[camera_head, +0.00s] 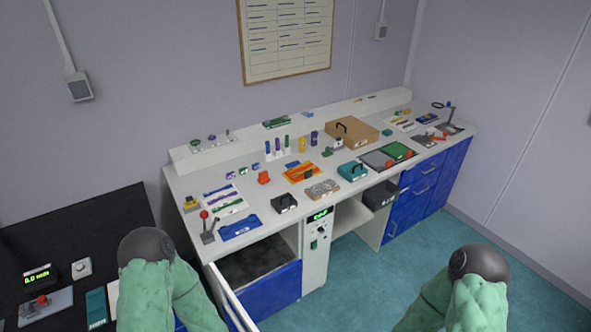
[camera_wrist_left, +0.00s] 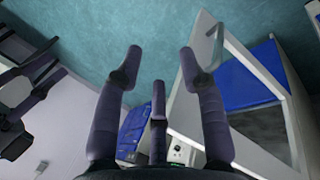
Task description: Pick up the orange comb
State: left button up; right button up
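I cannot make out a clear comb shape at this size. A small orange-red object (camera_head: 264,178) lies on the white bench (camera_head: 262,218), left of an orange and yellow mat (camera_head: 299,173). Which of the orange things is the comb, I cannot tell. My left gripper (camera_wrist_left: 161,60) shows in the left wrist view with its dark fingers spread and empty, over the floor beside the bench. Dark fingers at that view's left edge look like my right gripper (camera_wrist_left: 48,62), spread apart with nothing seen between them. Neither gripper's fingers show in the head view.
A brown box (camera_head: 352,133), a teal case (camera_head: 353,170), a black case (camera_head: 285,203) and a red-knobbed lever (camera_head: 206,226) stand on the bench. A black table (camera_head: 95,220) is at left. The floor (camera_head: 385,265) is clear.

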aim_at(308, 175)
jog(key=i+l+u, duration=0.2)
jog(key=l, duration=0.15)
jog(key=i+l+u, duration=0.1)
jog(key=l+u, duration=0.15)
jog(key=l, duration=0.15)
jog(key=i+l+u, duration=0.2)
jog(key=l, duration=0.2)
jog(key=l+u, duration=0.25)
jog(key=l, duration=0.2)
